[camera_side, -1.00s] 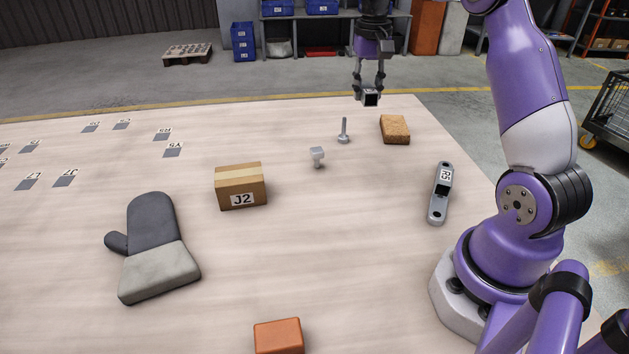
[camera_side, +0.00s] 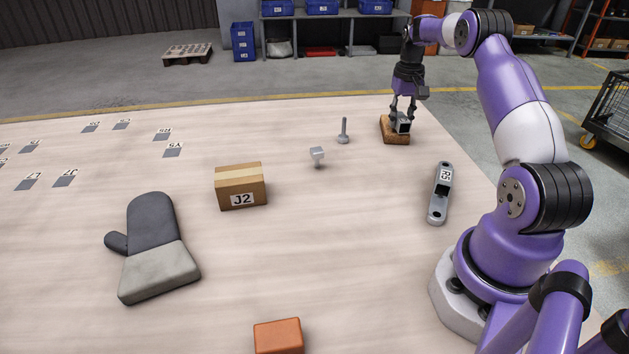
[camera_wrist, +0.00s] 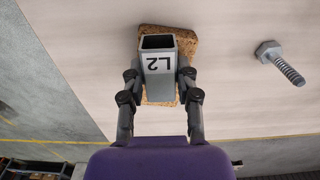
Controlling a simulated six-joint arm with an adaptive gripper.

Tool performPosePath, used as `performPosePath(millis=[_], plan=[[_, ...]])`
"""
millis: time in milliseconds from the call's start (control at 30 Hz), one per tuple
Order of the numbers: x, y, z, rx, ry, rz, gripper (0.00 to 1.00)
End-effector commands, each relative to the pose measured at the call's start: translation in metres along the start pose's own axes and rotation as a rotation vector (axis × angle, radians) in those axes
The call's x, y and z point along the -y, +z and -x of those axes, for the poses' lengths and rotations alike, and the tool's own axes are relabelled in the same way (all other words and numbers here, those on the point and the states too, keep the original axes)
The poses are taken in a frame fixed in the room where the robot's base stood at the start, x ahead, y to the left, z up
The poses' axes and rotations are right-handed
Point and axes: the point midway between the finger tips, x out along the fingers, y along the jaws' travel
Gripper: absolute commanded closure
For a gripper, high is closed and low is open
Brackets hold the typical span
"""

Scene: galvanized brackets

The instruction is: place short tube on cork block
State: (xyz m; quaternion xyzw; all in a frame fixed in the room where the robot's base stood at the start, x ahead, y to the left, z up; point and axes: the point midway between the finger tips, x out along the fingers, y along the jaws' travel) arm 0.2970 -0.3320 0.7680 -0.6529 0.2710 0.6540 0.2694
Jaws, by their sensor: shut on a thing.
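The short tube is a grey square metal tube (camera_side: 402,124) marked L2; the label shows in the wrist view (camera_wrist: 159,68). My gripper (camera_side: 401,121) is shut on it, with one finger on each side of the tube in the wrist view. The cork block (camera_side: 391,137), brown and speckled, lies on the table under the tube, near the far right edge; parts of it show around the tube in the wrist view (camera_wrist: 185,40). The tube is at or just above the block's top; I cannot tell whether they touch.
A bolt (camera_side: 343,131) stands left of the cork block, and a smaller grey fitting (camera_side: 317,156) is nearby. A grey bracket (camera_side: 440,194) marked S5 lies toward my base. A carton (camera_side: 241,187) marked J2, a mitt (camera_side: 153,247) and an orange block (camera_side: 278,336) are farther off.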

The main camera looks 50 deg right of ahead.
Motion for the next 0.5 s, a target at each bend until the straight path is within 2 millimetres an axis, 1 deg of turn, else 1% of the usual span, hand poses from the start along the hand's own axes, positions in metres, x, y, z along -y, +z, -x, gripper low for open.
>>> performPosePath(millis=[33,367,400,433,467,500], plan=[[0.0002,-0.0001,-0.0025,-0.001,0.0,0.0,1.0],[0.0004,-0.0002,-0.0051,-0.002,0.0,0.0,1.0],[0.0004,-0.0002,-0.0059,-0.001,0.0,0.0,0.6],[0.0003,-0.0002,-0.0056,-0.002,0.0,0.0,0.45],[0.0003,-0.0002,-0.0056,-0.002,0.0,0.0,0.35],[0.0004,-0.0002,-0.0055,-0.002,0.0,0.0,0.35]])
